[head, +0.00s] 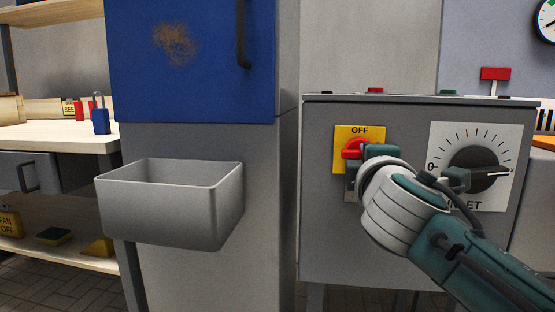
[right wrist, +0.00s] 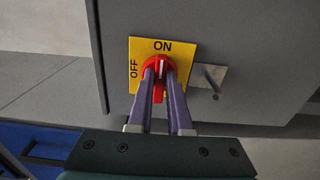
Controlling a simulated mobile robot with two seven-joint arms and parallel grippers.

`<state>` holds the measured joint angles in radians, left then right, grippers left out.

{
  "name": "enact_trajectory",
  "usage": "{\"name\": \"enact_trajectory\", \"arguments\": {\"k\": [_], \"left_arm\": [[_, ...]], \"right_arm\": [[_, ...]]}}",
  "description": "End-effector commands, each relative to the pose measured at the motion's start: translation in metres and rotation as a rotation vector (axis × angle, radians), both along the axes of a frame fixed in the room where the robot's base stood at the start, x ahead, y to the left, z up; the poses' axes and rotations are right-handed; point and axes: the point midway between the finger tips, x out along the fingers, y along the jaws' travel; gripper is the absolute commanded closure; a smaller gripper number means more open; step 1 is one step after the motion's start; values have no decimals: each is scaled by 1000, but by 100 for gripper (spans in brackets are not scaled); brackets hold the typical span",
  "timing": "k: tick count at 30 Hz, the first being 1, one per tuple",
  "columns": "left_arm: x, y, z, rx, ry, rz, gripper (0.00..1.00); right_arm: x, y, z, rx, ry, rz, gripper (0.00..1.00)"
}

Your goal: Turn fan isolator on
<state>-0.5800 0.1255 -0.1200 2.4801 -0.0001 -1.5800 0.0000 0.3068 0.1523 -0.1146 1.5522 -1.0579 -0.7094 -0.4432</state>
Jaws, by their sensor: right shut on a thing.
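The fan isolator is a red rotary knob (head: 353,147) on a yellow plate (head: 341,135) on the front of a grey cabinet. In the right wrist view the red knob (right wrist: 158,66) sits on the yellow plate (right wrist: 183,50), with ON at the top and OFF at the left. The white mark on the knob points toward ON. My right gripper (right wrist: 161,78) is shut on the knob's handle, one purple finger on each side. In the head view my right wrist hides part of the knob and plate. My left gripper is not in view.
Right of the isolator is a black INLET dial (head: 474,166) on a white plate. A grey open bin (head: 170,215) sticks out left of the cabinet. A bench (head: 60,138) with red and blue padlocks stands at far left. A metal bracket (right wrist: 211,77) sits beside the plate.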

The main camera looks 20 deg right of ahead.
Motion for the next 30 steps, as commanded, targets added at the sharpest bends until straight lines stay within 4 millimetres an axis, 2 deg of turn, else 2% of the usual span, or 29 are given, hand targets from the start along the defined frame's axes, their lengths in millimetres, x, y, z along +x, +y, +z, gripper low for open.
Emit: {"name": "enact_trajectory", "arguments": {"k": [18,19,26,30], "left_arm": [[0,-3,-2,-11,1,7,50],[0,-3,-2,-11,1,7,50],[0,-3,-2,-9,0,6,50],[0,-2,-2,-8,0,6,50]], "right_arm": [[0,0,0,35,-23,1,100],[0,0,0,35,-23,1,79],[0,0,0,34,-21,1,53],[0,0,0,33,-20,0,52]]}}
